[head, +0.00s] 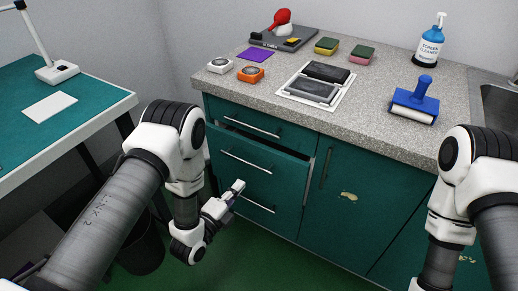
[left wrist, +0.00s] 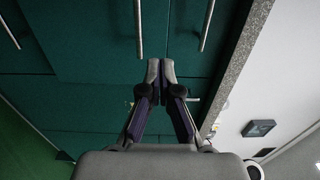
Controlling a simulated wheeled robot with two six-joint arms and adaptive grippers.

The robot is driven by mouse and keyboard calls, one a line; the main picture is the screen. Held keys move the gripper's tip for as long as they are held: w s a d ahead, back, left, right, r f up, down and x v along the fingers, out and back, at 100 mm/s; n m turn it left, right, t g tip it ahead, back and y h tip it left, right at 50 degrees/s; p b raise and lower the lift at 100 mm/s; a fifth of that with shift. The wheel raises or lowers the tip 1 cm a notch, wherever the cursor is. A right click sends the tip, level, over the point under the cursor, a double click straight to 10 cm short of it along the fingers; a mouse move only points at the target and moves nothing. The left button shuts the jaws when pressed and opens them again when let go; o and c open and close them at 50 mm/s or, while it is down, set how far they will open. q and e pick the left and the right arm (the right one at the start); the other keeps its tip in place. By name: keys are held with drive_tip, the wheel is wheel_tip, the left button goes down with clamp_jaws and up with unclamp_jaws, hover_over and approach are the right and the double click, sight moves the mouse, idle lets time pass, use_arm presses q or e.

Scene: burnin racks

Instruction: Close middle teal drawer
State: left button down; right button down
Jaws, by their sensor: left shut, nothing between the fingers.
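The middle teal drawer (head: 270,172) stands partly pulled out of the cabinet in the head view, with a dark gap above its front and its right side edge showing. Its bar handle (head: 245,161) runs across the front, and the handle also shows in the left wrist view (left wrist: 138,28). My left gripper (head: 238,187) is shut and empty, low in front of the drawer. In the left wrist view its closed fingertips (left wrist: 160,66) point at the teal fronts, beside the end of the middle handle; I cannot tell whether they touch. My right gripper is out of view.
The top drawer handle (head: 252,127) and bottom drawer handle (head: 259,203) are above and below. A speckled countertop (head: 300,118) overhangs the drawers. A teal-topped table (head: 85,100) stands left, with a dark bin (head: 140,250) on the floor.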

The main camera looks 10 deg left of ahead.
sight(265, 153)
use_arm(q)
drive_tip(key=x, duration=1.3)
drive_tip(key=shift+w+a+f, duration=0.15)
drive_tip(key=shift+w+f, duration=0.05)
drive_tip(key=shift+w, duration=0.15)
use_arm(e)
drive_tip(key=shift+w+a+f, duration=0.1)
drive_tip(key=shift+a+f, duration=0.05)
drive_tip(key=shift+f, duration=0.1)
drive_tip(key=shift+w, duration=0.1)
